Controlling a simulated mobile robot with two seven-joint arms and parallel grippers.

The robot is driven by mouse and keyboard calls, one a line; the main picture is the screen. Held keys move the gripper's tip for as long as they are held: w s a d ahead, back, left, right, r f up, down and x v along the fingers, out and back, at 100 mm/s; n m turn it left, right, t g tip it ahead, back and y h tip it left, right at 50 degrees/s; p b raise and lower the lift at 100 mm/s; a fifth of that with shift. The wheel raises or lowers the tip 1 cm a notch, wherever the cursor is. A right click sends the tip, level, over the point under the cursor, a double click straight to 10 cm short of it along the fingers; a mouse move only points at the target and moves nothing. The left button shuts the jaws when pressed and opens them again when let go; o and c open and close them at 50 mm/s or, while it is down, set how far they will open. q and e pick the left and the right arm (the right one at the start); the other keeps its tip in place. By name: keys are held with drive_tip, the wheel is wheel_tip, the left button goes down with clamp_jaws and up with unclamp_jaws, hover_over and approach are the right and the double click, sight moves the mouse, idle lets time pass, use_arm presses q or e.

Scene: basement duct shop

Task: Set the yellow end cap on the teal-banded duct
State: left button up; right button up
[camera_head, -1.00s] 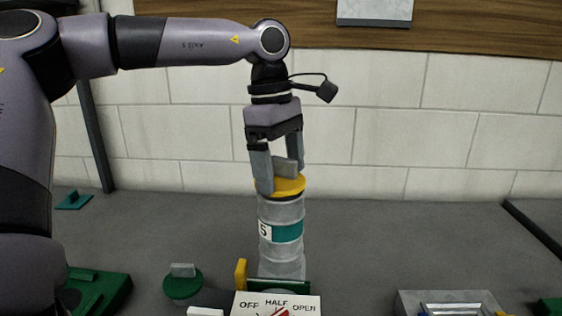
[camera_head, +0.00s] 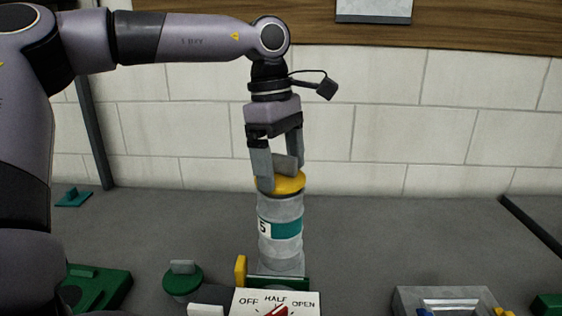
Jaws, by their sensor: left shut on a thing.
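The yellow end cap (camera_head: 291,185) is a round disc with a grey upright tab on top. It sits at the top of the grey ribbed duct (camera_head: 281,208), which stands upright and carries a teal band (camera_head: 287,228) and a white label with a "5". My left gripper (camera_head: 277,177) points down over the cap and is shut on its grey tab. The cap looks close to level and appears to touch the duct's top rim; any small gap cannot be told. My right gripper is not in view.
A lever plate (camera_head: 250,302) marked OFF, HALF, OPEN stands in front of the duct. A green cap with a grey tab (camera_head: 183,281) is to its left, a green block (camera_head: 95,287) further left. A grey tray (camera_head: 405,303) is at right.

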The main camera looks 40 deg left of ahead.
use_arm(q)
drive_tip(key=shift+f, duration=0.45)
idle(0.6)
drive_tip(key=o, duration=0.8)
drive_tip(key=shift+a+r+p, duration=0.2)
drive_tip(key=shift+r+p, duration=0.2)
drive_tip(key=shift+r, duration=1.15)
drive_tip(key=shift+s+a+r, duration=0.1)
drive_tip(key=shift+a+r, duration=0.1)
drive_tip(key=shift+r, duration=1.1)
drive_tip(key=shift+s+a+r, duration=0.1)
drive_tip(key=shift+a+r, duration=0.1)
drive_tip(key=shift+r, duration=1.1)
drive_tip(key=shift+a+r, duration=0.2)
drive_tip(key=shift+r, duration=1.1)
